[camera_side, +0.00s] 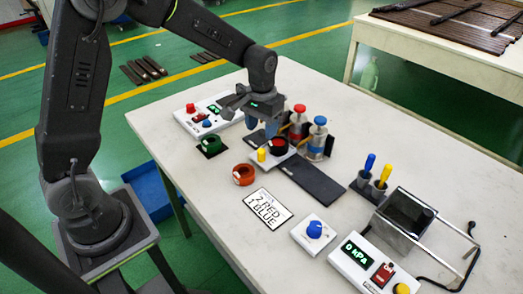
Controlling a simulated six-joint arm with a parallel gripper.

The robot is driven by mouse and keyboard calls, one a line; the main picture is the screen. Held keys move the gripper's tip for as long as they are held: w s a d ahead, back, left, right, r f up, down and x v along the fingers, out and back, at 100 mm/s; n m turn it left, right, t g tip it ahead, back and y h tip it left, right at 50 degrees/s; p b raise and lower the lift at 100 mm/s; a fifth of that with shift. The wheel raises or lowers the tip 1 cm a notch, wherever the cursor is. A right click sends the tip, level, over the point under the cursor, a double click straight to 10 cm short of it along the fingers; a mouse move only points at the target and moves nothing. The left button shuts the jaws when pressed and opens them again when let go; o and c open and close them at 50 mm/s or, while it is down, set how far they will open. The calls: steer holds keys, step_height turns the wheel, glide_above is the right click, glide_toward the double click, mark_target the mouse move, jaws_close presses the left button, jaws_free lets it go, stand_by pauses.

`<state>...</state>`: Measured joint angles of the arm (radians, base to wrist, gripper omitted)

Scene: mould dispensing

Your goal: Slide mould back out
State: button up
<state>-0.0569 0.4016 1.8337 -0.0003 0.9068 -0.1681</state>
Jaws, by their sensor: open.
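My gripper (262,126), with blue fingertips, is open above the table near the dispensing station. A dark round mould (279,146) sits on the station in front of two bottles, below and to the right of my fingertips; I cannot tell whether they touch it. The bottle with the red cap (299,120) and the bottle with the blue cap (318,140) stand upright. A green round mould (211,146) and a red-orange round mould (244,174) rest on the table to the left. The insides of the moulds are too small to read.
A yellow knob (261,155) stands beside the dark mould. A dark flat plate (312,180) lies to its right. A card (266,210) reads "2 RED 1 BLUE". Control boxes (314,235), a metal container (402,222) and two upright tools (374,175) occupy the right side.

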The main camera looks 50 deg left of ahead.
mark_target(262, 151)
step_height(262, 151, down, 8)
steer(key=shift+f, duration=0.25)
steer(key=shift+c, duration=0.4)
jaws_close()
